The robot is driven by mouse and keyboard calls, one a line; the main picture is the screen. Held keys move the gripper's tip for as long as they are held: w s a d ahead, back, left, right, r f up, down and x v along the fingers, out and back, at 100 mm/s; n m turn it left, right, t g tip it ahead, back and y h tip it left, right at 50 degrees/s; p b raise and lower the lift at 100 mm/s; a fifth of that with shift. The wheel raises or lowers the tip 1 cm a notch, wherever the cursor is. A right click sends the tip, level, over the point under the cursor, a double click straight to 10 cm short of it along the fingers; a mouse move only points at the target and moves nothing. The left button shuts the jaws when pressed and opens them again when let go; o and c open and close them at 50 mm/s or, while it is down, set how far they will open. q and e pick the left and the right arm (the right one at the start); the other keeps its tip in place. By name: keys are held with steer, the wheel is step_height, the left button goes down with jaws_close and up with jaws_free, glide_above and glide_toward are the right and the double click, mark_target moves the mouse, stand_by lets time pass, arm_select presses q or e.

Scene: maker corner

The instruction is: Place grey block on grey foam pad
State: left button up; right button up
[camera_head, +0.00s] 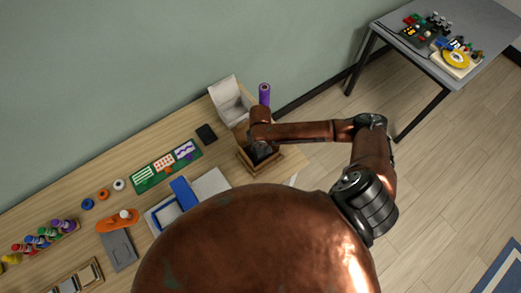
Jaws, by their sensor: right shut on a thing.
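My right gripper (262,152) reaches down at a small wooden box (244,158) near the bench's right end. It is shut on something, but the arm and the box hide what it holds. I cannot make out a grey block elsewhere on the bench. A flat grey pad (119,252) lies at the front of the bench, well to the left of the gripper. I cannot tell for certain that it is foam. My left gripper is not in view.
A dark block-like item (206,133), an open pale box (231,101) and a purple cylinder (264,93) stand near the wall. Coloured bottles (44,237) line the left.

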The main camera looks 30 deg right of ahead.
mark_target(260, 152)
steer(key=o, duration=1.2)
steer(key=shift+c, duration=0.2)
step_height(260, 152, up, 12)
steer(key=p, duration=0.1)
